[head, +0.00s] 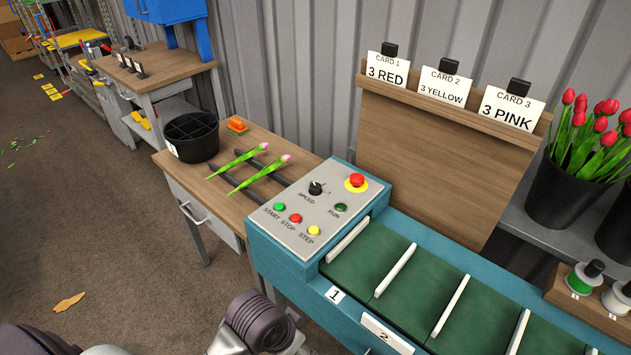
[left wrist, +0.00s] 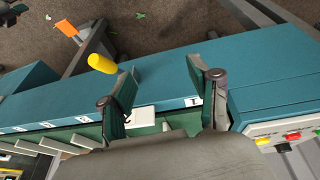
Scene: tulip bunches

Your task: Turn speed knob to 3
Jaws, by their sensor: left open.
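The black speed knob (head: 316,188) sits on the grey control panel (head: 296,235), above the word SPEED. A small mark shows at its right; its pointer setting is too small to read. A red emergency button on yellow, a dark green RUN button and the START, STOP and STEP buttons share the panel. In the left wrist view my left gripper (left wrist: 162,68) is open and empty, over the teal conveyor side near label 1.
The teal conveyor (head: 275,262) has a green belt with white dividers. Two tulips (head: 258,173) lie on dark rails beside the panel, near a black bucket (head: 192,137). A wooden card board (head: 430,150) stands behind the conveyor. Floor at left is mostly clear.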

